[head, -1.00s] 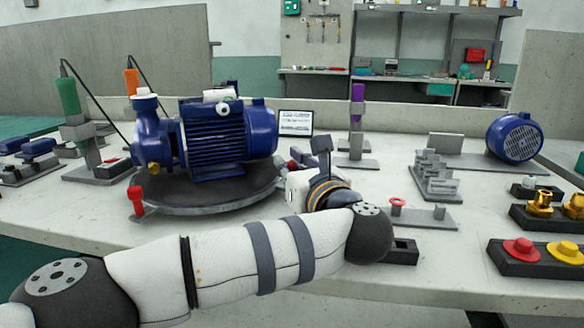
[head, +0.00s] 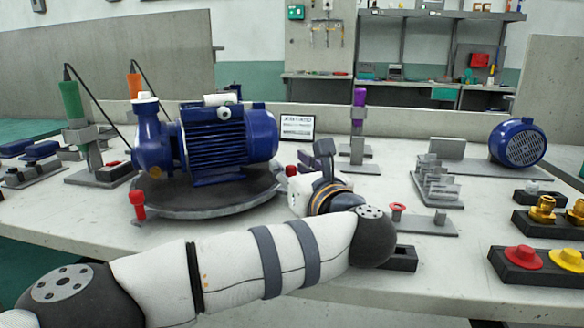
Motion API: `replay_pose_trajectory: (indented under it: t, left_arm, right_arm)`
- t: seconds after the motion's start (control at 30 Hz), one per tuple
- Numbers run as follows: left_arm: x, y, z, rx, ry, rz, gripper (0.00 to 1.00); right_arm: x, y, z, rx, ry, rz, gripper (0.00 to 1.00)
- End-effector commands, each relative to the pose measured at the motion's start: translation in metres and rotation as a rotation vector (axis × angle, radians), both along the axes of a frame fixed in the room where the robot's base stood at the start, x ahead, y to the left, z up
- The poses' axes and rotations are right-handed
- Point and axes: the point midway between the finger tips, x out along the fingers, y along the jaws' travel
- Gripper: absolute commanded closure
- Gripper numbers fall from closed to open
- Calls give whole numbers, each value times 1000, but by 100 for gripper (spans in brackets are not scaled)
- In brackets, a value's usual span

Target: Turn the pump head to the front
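The blue pump (head: 222,142) stands on a dark round turntable (head: 205,213) on the bench. Its pump head (head: 150,142), with a white cap on top, faces left, and the ribbed motor lies to the right. A red knob (head: 137,204) stands at the turntable's front left rim. Another red knob (head: 291,170) shows at its right side. My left gripper (head: 308,166) is just right of the turntable, close to this right knob. My wrist hides most of its fingers, so I cannot tell whether it touches the knob or is open. My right gripper is not in view.
A stand with a green-handled tool (head: 71,100) is left of the pump, and a purple-handled tool (head: 359,98) stands behind right. A stepped grey rack (head: 433,178), a blue motor part (head: 517,142) and red and yellow caps (head: 524,258) are to the right.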

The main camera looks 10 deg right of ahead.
Motion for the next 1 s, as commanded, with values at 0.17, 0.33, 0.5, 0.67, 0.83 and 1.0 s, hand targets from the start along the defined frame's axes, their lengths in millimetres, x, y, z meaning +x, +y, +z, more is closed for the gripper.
replay_pose_trajectory:
  t: [0.17, 0.33, 0.5, 0.67, 0.83, 1.0]
  left_arm:
    - [0, 0, 20, -2, -4, 1, 63]
    - [0, 0, 64, -2, -5, 1, 63]
    - [0, 0, 93, -1, -1, 0, 63]
    - [0, -1, 101, 0, 0, -2, 63]
    - [0, -1, 100, 0, 0, -1, 63]
    - [0, 0, 100, 0, 0, -1, 100]
  right_arm:
    - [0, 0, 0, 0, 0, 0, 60]
    - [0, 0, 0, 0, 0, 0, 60]
    - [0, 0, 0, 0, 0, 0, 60]
    - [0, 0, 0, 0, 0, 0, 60]
    - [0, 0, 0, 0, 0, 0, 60]
    - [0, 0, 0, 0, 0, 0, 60]
